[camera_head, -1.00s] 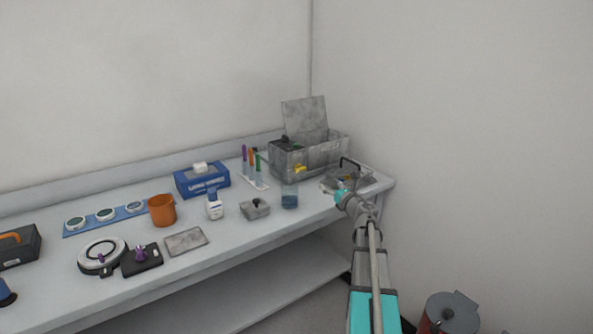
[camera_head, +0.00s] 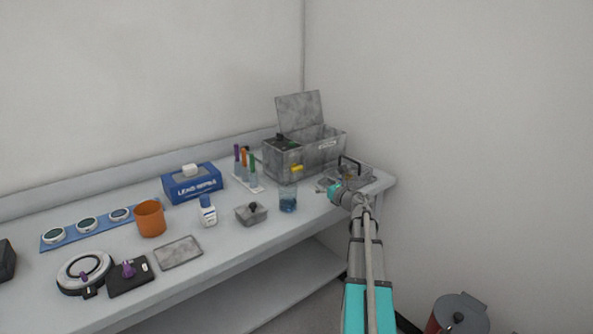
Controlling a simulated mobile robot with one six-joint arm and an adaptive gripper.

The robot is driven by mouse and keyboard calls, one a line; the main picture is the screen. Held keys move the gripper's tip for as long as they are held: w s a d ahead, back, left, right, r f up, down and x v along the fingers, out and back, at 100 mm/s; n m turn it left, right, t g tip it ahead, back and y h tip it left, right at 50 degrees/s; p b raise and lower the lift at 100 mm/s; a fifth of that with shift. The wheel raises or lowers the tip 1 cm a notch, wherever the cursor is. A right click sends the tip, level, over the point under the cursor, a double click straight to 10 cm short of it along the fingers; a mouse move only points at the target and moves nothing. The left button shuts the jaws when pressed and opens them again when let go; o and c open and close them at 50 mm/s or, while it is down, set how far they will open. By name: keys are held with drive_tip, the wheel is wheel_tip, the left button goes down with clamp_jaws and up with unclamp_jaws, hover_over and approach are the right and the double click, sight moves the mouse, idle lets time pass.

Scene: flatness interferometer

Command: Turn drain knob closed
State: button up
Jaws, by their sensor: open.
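A grey open-topped tank (camera_head: 318,157) stands at the back right of the bench, its lid raised behind it. A small yellow knob (camera_head: 297,169) sits low on its front face and looks like the drain knob; its turn position is too small to tell. My gripper (camera_head: 322,184) is open, at the end of my arm, just right of the knob and apart from it. The fingers are small and partly blend with the grey things behind them.
A beaker of blue liquid (camera_head: 288,200) stands just below the knob. A grey tray with a black handle (camera_head: 355,170) lies behind my wrist. A small lidded grey box (camera_head: 251,214), a white bottle (camera_head: 208,211) and a tube rack (camera_head: 248,183) stand to the left.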

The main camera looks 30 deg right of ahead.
sight(299, 170)
drive_tip(key=shift+w, duration=0.15)
drive_tip(key=w, duration=0.9)
drive_tip(key=w+a, duration=0.1)
drive_tip(key=w, duration=0.3)
drive_tip(key=shift+w, duration=0.2)
drive_tip(key=c, duration=1.1)
